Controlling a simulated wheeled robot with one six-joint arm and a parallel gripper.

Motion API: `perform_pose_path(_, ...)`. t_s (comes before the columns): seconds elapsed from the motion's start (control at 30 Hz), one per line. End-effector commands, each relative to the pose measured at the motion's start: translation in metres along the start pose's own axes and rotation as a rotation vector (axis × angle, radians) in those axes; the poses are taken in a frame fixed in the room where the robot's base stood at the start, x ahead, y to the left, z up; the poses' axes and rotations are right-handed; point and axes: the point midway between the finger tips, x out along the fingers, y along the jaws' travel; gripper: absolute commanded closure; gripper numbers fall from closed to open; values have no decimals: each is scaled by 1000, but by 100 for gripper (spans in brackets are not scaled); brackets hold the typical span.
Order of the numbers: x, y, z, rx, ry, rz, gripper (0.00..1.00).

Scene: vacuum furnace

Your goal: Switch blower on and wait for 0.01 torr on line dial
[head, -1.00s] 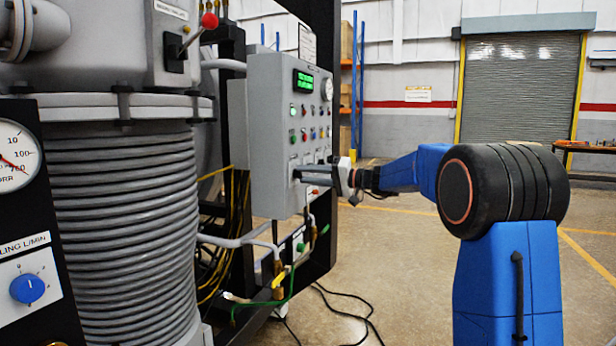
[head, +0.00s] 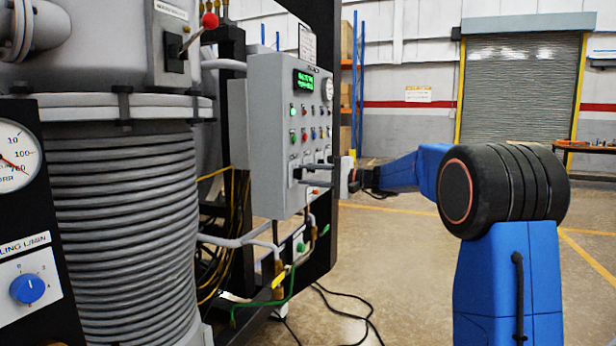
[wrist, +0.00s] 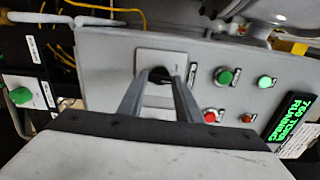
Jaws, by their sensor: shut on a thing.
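My gripper (wrist: 160,75) is shut on a black switch knob (wrist: 160,80) on a pale square plate (wrist: 150,57) of the grey control panel, mostly hidden by the fingers. In the head view my gripper (head: 298,173) reaches the panel's lower part from the right. The panel's green display (wrist: 290,115) reads "760 TORR" and "RUNNING" in the wrist view; it also shows in the head view (head: 303,80). A white dial (head: 14,158) at far left has its red needle near 760. A smaller dial (head: 327,89) sits at the panel's upper right, its reading too small to tell.
Green (wrist: 224,77) and red (wrist: 210,115) buttons sit close to the fingers. Pipes (head: 235,240) and cables hang below the panel. A red-balled lever (head: 208,22) and ribbed grey column (head: 120,230) stand at left.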

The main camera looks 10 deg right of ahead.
Motion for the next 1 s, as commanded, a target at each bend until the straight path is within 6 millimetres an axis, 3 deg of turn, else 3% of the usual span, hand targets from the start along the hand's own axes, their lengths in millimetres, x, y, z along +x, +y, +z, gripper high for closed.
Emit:
perform_pose_path(0.5,0,1,-1,395,1,2,91)
perform_pose_path(1.0,-1,1,-1,506,2,2,91)
